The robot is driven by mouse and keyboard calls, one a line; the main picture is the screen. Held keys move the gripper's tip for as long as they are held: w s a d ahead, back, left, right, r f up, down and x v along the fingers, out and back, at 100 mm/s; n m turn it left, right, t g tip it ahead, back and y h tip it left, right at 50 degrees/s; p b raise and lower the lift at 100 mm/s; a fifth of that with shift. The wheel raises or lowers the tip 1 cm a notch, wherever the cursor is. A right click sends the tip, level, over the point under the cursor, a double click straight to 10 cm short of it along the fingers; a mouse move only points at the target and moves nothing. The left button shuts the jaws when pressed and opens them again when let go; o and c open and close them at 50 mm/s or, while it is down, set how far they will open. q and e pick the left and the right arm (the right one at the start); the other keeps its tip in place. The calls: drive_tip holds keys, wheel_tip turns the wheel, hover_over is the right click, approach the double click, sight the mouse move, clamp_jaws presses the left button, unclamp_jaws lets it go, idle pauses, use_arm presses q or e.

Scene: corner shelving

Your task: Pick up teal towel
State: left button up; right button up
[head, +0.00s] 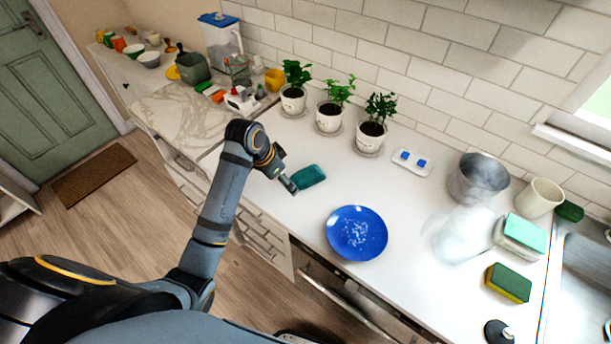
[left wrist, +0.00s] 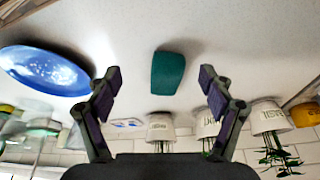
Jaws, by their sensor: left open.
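The teal towel (head: 308,177) is a small folded piece lying flat on the white counter in the head view, left of and beyond the blue plate. In the left wrist view the towel (left wrist: 168,73) shows beyond and between my open fingers. My left gripper (head: 293,185) is beside the towel's left end in the head view. In the left wrist view my left gripper (left wrist: 159,82) has its two fingers spread wide with nothing held between them. Whether a fingertip touches the towel cannot be told. My right gripper is not in view.
A blue plate (head: 357,233) with white marks lies to the right of the towel. Three potted plants (head: 330,115) stand along the tiled wall behind. A blue-buttoned white block (head: 412,162), a metal pot (head: 478,178) and a green-yellow sponge (head: 508,283) are farther right. Counter around the towel is clear.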

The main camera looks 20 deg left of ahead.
sight(301, 175)
use_arm(q)
drive_tip(key=shift+m+h, duration=0.3)
drive_tip(key=shift+m, duration=0.4)
drive_tip(key=w, duration=0.1)
drive_tip(key=w+d, duration=0.1)
drive_tip(key=w, duration=0.1)
drive_tip(key=w+d+p, duration=0.1)
drive_tip(key=w, duration=0.1)
drive_tip(key=shift+d+f, duration=0.15)
drive_tip(key=shift+f, duration=0.15)
drive_tip(key=shift+w+d+f, duration=0.1)
drive_tip(key=shift+d+f, duration=0.05)
drive_tip(key=shift+f, duration=0.15)
drive_tip(key=shift+w+f+p, duration=0.1)
drive_tip(key=shift+f+p, duration=0.2)
drive_tip(key=shift+p, duration=0.05)
drive_tip(key=p+x, duration=0.1)
drive_tip(key=x, duration=0.3)
drive_tip(key=shift+a, duration=0.2)
drive_tip(key=shift+w+d+f, duration=0.1)
drive_tip(key=shift+w+f, duration=0.05)
drive_tip(key=shift+f, duration=0.15)
drive_tip(key=c, duration=1.1)
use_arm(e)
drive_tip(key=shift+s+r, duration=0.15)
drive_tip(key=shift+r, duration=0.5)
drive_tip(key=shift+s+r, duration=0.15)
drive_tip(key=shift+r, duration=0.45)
